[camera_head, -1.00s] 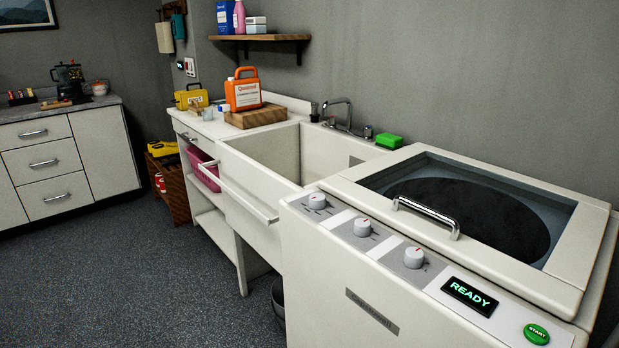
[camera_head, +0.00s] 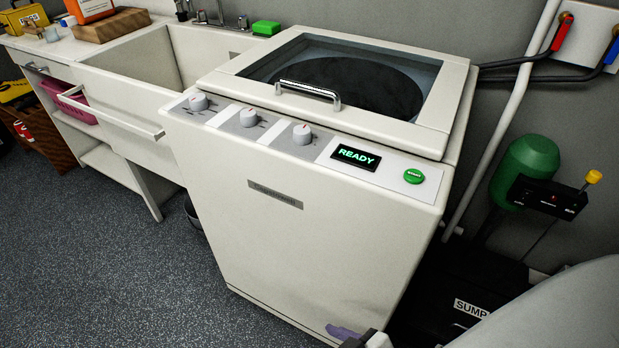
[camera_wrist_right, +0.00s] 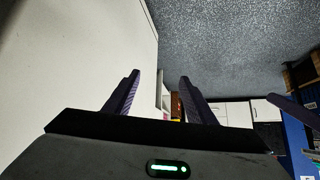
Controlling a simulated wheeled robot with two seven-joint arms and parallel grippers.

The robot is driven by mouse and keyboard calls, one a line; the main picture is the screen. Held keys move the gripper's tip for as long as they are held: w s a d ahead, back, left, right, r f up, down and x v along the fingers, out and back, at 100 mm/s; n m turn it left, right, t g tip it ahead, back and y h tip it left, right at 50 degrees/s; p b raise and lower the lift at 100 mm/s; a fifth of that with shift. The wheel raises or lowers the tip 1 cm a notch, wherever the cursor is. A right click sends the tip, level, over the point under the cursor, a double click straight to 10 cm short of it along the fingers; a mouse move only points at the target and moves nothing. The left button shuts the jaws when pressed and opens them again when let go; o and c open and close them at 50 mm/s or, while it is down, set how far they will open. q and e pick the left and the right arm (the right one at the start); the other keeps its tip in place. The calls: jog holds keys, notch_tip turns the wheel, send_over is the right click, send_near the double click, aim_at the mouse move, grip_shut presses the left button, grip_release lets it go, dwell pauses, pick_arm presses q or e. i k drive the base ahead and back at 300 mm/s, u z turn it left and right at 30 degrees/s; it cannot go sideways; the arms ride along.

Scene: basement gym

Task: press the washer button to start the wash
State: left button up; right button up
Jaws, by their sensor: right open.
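The white top-loading washer (camera_head: 300,225) stands in the middle of the head view, its dark glass lid (camera_head: 350,75) closed. On its front panel, right of three knobs, a lit display (camera_head: 355,157) reads READY. The round green START button (camera_head: 413,176) is at the panel's right end. My right gripper (camera_head: 345,332) is low at the bottom of the head view, in front of the washer and well below the button, mostly cut off. In the right wrist view, its two purple fingers (camera_wrist_right: 158,85) are apart with nothing between them. My left gripper is not recognisable in either view.
A utility sink (camera_head: 125,75) adjoins the washer's left side, with a green sponge (camera_head: 266,28) behind. On the right are a pipe (camera_head: 507,120), a green tank (camera_head: 525,165) and a black SUMP box (camera_head: 465,290). The floor (camera_head: 110,270) at left is clear.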

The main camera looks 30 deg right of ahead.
aim_at(412, 176)
jog(key=z, duration=0.95)
jog(key=k, duration=0.3)
jog(key=z, duration=0.45)
jog(key=i, duration=0.4)
